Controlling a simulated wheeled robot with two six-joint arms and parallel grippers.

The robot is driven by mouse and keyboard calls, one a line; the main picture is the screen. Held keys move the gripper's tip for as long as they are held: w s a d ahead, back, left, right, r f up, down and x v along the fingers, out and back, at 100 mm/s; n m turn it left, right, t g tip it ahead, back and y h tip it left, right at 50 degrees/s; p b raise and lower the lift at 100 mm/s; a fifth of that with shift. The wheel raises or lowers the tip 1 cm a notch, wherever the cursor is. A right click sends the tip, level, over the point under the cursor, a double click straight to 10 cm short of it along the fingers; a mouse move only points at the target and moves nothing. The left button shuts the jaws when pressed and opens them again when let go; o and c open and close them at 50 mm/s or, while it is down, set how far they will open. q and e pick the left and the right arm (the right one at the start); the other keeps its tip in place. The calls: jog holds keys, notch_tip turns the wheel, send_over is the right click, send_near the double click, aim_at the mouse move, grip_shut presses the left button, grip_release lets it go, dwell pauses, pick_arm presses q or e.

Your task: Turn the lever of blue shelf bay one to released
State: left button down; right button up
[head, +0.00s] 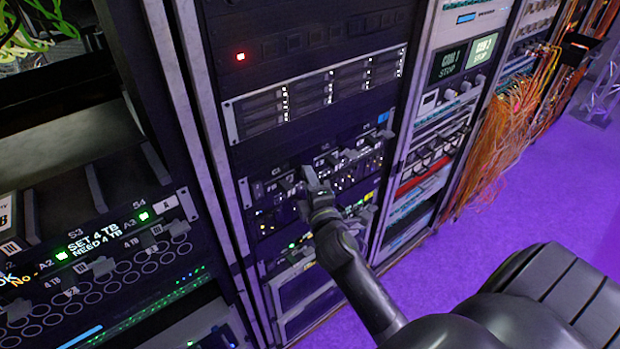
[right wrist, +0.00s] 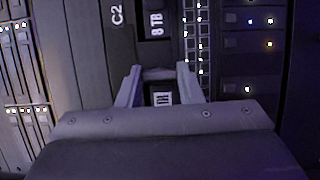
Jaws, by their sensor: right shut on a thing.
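A dark shelf (head: 270,187) with small lit bays and a blue tag (head: 383,117) at its upper right runs across the middle rack. My right gripper (head: 308,180) is at the front of this shelf. In the right wrist view, its two fingers (right wrist: 160,88) are closed around a dark part marked III (right wrist: 161,99), which looks like a bay's lever. I cannot read the bay number or tell the lever's setting. My left gripper is not in view.
A left rack has a lit panel reading "SET 4 TB, NEED 4 TB" (head: 95,242). A drive row (head: 315,90) sits above the shelf. At right, a rack (head: 440,110) and orange cables (head: 505,125) stand beside the clear purple floor (head: 500,225).

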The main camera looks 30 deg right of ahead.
dwell(0.5)
jog(key=o, duration=1)
